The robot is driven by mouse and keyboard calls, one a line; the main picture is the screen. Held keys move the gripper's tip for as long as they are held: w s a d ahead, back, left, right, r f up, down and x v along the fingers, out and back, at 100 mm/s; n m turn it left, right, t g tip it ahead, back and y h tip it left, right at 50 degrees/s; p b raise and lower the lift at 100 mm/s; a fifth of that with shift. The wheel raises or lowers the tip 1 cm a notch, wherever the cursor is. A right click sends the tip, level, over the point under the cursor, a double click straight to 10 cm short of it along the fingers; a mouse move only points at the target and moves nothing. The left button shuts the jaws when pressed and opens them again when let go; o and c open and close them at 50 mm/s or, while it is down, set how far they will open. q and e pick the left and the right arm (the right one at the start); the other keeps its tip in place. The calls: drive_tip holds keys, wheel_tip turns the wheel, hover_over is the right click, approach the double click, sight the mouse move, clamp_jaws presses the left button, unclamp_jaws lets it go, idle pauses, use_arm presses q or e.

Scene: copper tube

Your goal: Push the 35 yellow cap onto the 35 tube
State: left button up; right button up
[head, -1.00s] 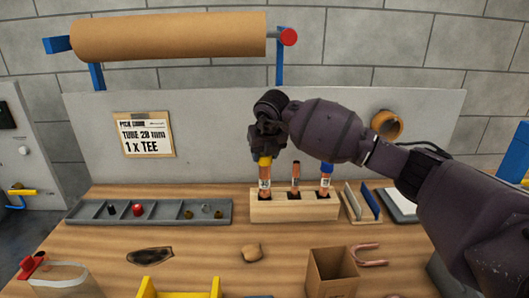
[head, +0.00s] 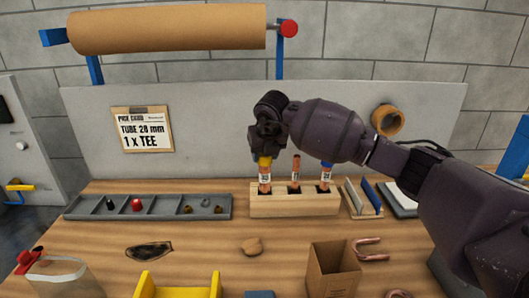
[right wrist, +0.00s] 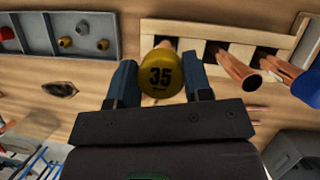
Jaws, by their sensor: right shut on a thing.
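The yellow cap (right wrist: 161,76), marked 35, sits between the two fingers of my right gripper (right wrist: 163,88), which is shut on it. In the head view the yellow cap (head: 265,161) is at the top of the left copper tube (head: 265,178), directly under my right gripper (head: 266,150). The tube stands upright in the left hole of the wooden rack (head: 293,203). The contact between cap and tube rim is too small to judge how deep the cap sits. My left gripper is not in view.
A bare copper tube (head: 295,170) and a blue-capped tube (head: 326,175) stand in the same rack to the right. A grey compartment tray (head: 160,214) with small fittings lies left. A cardboard box (head: 333,270) stands in front.

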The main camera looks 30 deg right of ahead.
drive_tip(key=shift+f, duration=0.4)
drive_tip(key=o, duration=1)
drive_tip(key=shift+c, duration=0.2)
drive_tip(key=d+v, duration=0.1)
drive_tip(key=v, duration=1)
drive_tip(key=shift+a, duration=0.5)
drive_tip(key=shift+f, duration=0.1)
